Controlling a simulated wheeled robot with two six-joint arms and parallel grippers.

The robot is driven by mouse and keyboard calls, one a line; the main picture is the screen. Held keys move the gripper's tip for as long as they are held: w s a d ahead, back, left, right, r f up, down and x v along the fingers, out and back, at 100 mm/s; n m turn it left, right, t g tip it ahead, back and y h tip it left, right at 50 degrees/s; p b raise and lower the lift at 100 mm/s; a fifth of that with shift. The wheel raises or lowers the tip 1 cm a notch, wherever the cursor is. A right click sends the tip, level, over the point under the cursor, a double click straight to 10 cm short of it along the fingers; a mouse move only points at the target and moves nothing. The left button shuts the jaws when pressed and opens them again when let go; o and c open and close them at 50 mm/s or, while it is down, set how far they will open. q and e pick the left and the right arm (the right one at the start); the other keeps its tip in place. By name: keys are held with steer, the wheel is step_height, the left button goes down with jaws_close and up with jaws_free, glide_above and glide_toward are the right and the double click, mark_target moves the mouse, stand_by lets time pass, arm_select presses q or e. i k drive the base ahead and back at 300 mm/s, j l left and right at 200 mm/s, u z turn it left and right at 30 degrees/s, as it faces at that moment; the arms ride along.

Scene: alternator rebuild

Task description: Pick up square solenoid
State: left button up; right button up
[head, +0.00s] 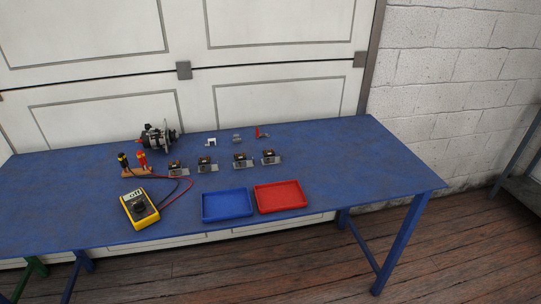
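Several small dark parts on metal plates stand in a row along the middle of the blue table: one at the left (175,168), one beside it (206,164), one further right (241,159) and one at the right end (269,157). They look like solenoids or similar parts, but they are too small to tell which is the square solenoid. A small white and grey part (211,142) and a grey part (237,138) lie behind the row. Neither of my grippers is in view.
The blue table (365,175) also holds an alternator (157,139), a yellow multimeter (139,209) with leads, a wooden terminal block (137,172) and a small red part (261,132). A blue tray (227,219) and red tray (280,209) are near the front. The table's right end is clear.

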mark_target(269, 158)
steer(key=i+l+u, duration=0.15)
steer(key=l, duration=0.2)
steer(key=i+l+u, duration=0.15)
steer(key=l, duration=0.2)
steer(key=i+l+u, duration=0.1)
steer(key=l, duration=0.3)
steer(key=i+l+u, duration=0.15)
steer(key=l, duration=0.25)
steer(key=k, duration=0.05)
